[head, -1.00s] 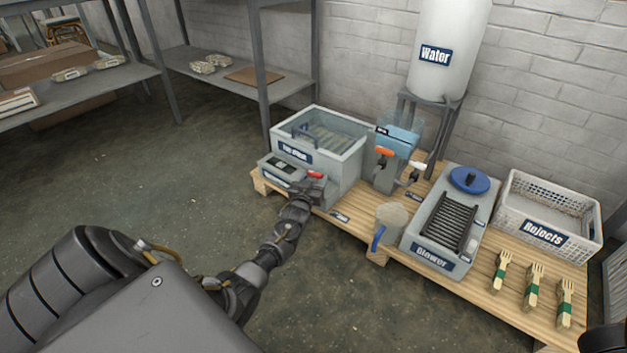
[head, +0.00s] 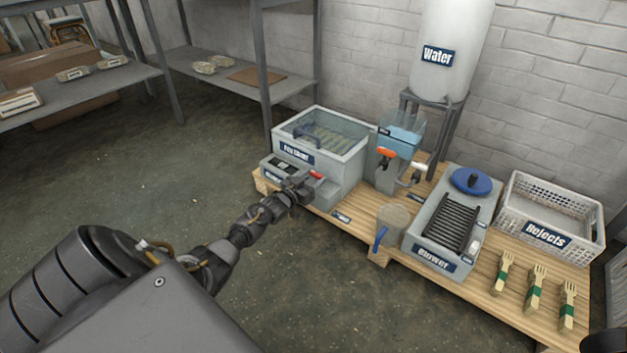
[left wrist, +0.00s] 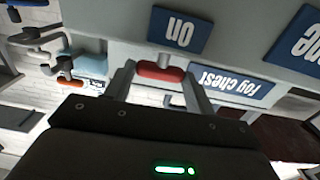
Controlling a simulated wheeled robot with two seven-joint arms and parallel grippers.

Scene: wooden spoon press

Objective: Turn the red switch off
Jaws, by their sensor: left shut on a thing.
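The red switch (head: 316,175) sits on the front of the grey fog chest (head: 345,165). My left gripper (head: 305,183) is at the chest's front, right by the switch. In the left wrist view, which is upside down, the red switch (left wrist: 160,72) lies between the two fingers of my left gripper (left wrist: 160,80), which are shut on it. An "on" label (left wrist: 180,30) is on the panel close to the switch, and a "fog chest" label (left wrist: 228,82) is beside it. My right gripper is not clearly seen.
Open floor lies left of the chest.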

